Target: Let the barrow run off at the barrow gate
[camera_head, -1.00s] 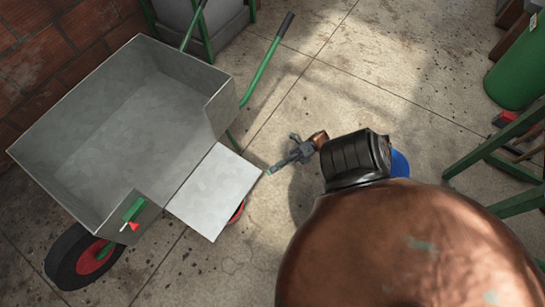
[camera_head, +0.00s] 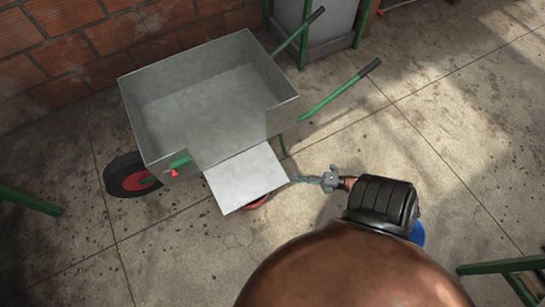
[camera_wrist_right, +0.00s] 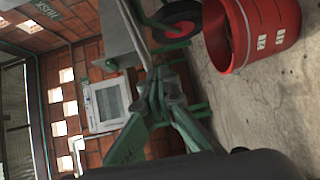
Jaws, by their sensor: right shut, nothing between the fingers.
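The grey metal barrow (camera_head: 160,85) stands on its wheel and legs, and its tray looks empty. Its gate (camera_head: 245,178) is a flat grey plate sticking out from the opening in the near wall. A green latch with a red tip (camera_head: 178,164) sits on the wall left of the opening. A red bucket (camera_head: 258,202) shows partly under the gate; it also shows in the right wrist view (camera_wrist_right: 262,40). My right gripper (camera_head: 298,179) is shut and empty, its tips at the gate's right edge; I cannot tell whether they touch. My left gripper is out of view.
The barrow's wheel (camera_head: 130,175) is at the left and its green handles (camera_head: 340,92) point up and right. A brick wall (camera_head: 80,45) and a grey bin (camera_head: 325,30) stand behind. A green frame (camera_head: 505,267) is at lower right. Open concrete floor lies right and in front.

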